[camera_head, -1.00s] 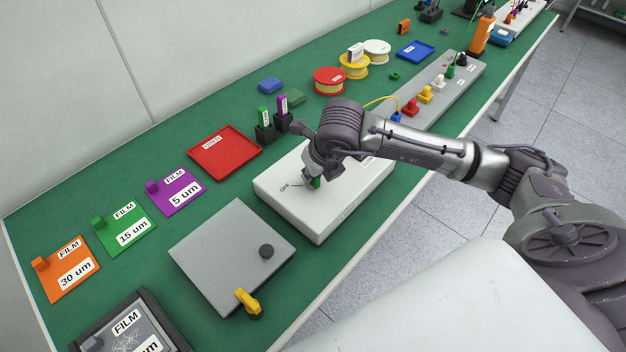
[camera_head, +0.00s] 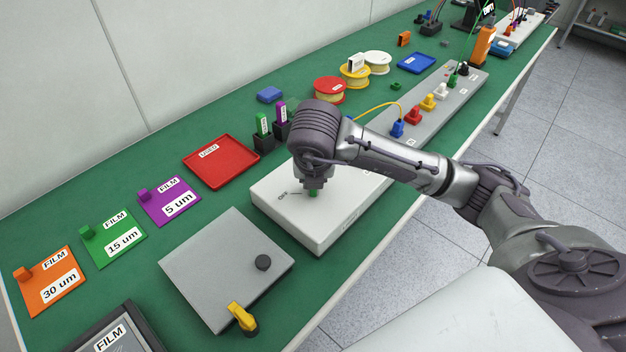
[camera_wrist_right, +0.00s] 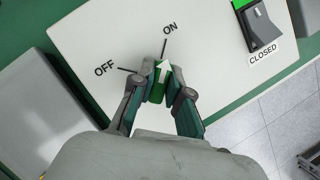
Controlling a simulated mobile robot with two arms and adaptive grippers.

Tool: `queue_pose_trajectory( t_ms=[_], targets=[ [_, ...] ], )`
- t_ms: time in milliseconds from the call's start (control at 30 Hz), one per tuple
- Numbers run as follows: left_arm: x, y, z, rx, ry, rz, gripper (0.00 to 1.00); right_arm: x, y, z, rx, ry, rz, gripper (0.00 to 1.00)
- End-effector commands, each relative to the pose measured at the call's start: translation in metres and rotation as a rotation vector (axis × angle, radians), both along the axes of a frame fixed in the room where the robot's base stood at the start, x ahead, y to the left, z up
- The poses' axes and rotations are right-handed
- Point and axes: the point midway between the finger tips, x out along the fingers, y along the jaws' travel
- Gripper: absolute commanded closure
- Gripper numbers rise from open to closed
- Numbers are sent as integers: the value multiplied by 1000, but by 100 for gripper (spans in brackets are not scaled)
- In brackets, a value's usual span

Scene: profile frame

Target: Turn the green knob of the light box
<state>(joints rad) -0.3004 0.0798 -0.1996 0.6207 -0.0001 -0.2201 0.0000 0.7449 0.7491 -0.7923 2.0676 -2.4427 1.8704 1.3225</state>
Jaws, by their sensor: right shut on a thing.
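The light box is a white box (camera_head: 275,211) on the green bench, under my right arm. Its green knob (camera_wrist_right: 157,93) sits between the fingers of my right gripper (camera_wrist_right: 161,92) in the right wrist view. The fingers are shut on it from both sides. The knob's white pointer is directed at the ON mark (camera_wrist_right: 170,29), away from the OFF mark (camera_wrist_right: 104,69). In the head view only a small part of the knob (camera_head: 313,193) shows below my right gripper (camera_head: 313,189). My left gripper is not in view.
A grey box (camera_head: 215,265) with a black knob and a yellow part stands left of the light box. A red tray (camera_head: 221,181) and labelled film plates lie behind. A black switch marked CLOSED (camera_wrist_right: 262,29) is on the same box. A grey socket strip (camera_head: 450,90) lies further right.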

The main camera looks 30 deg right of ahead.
Motion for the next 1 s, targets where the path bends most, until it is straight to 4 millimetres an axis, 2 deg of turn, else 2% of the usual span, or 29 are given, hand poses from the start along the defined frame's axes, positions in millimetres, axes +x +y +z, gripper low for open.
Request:
queue_pose_trajectory(
  t_ms=[367, 400, 500, 533, 833, 1000],
  targets=[
    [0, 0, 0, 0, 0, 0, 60, 1, -1, 2, 1, -6, -7, 100],
    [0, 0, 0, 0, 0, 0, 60, 1, -1, 2, 1, -6, -7, 78],
    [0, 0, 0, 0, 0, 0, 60, 1, -1, 1, 1, -5, -6, 61],
    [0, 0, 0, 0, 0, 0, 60, 1, 0, 1, 1, -4, -6, 59],
    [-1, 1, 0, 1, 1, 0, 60, 0, 0, 2, 1, -2, -4, 59],
    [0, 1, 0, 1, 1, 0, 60, -5, 4, 18, 2, -6, 0, 59]
  ],
)
